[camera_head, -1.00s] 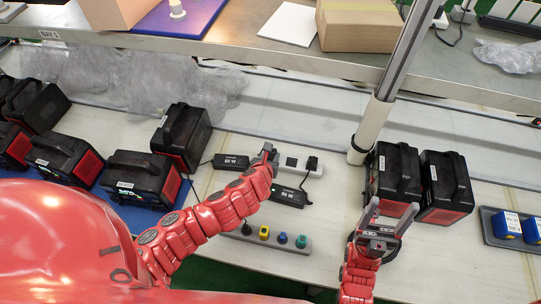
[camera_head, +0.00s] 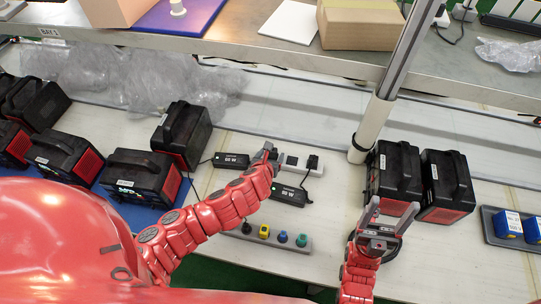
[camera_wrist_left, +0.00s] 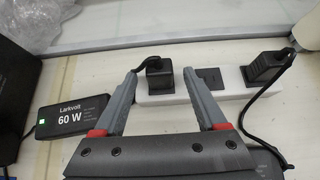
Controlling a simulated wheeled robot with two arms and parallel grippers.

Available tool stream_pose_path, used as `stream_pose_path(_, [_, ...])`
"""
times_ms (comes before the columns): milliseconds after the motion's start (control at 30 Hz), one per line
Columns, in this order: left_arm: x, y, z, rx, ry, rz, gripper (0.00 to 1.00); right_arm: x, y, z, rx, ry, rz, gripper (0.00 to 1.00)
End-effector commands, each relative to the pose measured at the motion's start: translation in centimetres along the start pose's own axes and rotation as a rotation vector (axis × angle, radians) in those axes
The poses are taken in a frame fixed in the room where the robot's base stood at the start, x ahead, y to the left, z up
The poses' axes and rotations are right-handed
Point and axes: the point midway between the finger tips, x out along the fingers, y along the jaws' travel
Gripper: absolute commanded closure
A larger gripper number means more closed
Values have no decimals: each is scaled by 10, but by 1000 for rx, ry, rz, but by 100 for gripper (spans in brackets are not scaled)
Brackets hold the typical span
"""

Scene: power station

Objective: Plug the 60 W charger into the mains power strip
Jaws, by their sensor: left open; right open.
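The 60 W charger (camera_wrist_left: 66,118) is a black brick with a lit green light. It also shows in the head view (camera_head: 231,160). The white mains power strip (camera_wrist_left: 227,82) runs to the right of it. A black plug (camera_wrist_left: 158,72) sits at the strip's left end and appears to be in its socket; a cable leads off it to the left. My left gripper (camera_head: 268,151) is open, its fingers apart on either side of that plug. The strip's middle socket (camera_wrist_left: 208,78) is empty. My right gripper (camera_head: 394,205) is open and empty, in front of black power packs.
A second plug (camera_wrist_left: 268,68) is at the strip's right, cabled to another black charger (camera_head: 289,195). A grey strip with coloured knobs (camera_head: 280,238) lies nearer me. Black packs (camera_head: 393,170) and a white post (camera_head: 370,125) stand right. Plastic wrap (camera_head: 140,80) lies behind.

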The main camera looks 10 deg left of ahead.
Motion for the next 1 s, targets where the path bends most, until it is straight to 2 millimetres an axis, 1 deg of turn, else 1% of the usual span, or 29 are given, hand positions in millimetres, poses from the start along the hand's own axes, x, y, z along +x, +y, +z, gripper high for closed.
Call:
stream_pose_path(167, [-6, 1, 1, -1, -3, 1, 26, -1, 0, 0, 0, 0, 0, 26])
stream_pose_path(267, [-17, 1, 1, -1, -3, 1, 26, -2, 0, 0, 0, 0, 0, 26])
stream_pose_path(367, [-31, 1, -3, 3, 2, 2, 26, -3, 0, 0, 0, 0, 0, 26])
stream_pose_path(433, [-44, 1, 1, 1, -3, -1, 26, -2, 0, 0, 0, 0, 0, 26])
stream_pose_path(700, [-89, 1, 1, -1, -1, 1, 26, 2, 0, 0, 0, 0, 0, 26])
stream_pose_path(767, [-110, 0, 6, -1, 2, 0, 26, 20, 1, -3, 0, 0, 0, 26])
stream_pose_path(800, [-122, 1, 5, -2, 5, 2, 26, 26, 1, -4, 0, 0, 0, 26])
stream_pose_path(900, [-139, 0, 7, 1, 6, 1, 26, 48, 2, -8, 0, 0, 0, 26])
stream_pose_path(1000, [-153, 0, 5, 1, 7, -1, 26, 63, 3, -11, 0, 0, 0, 26])
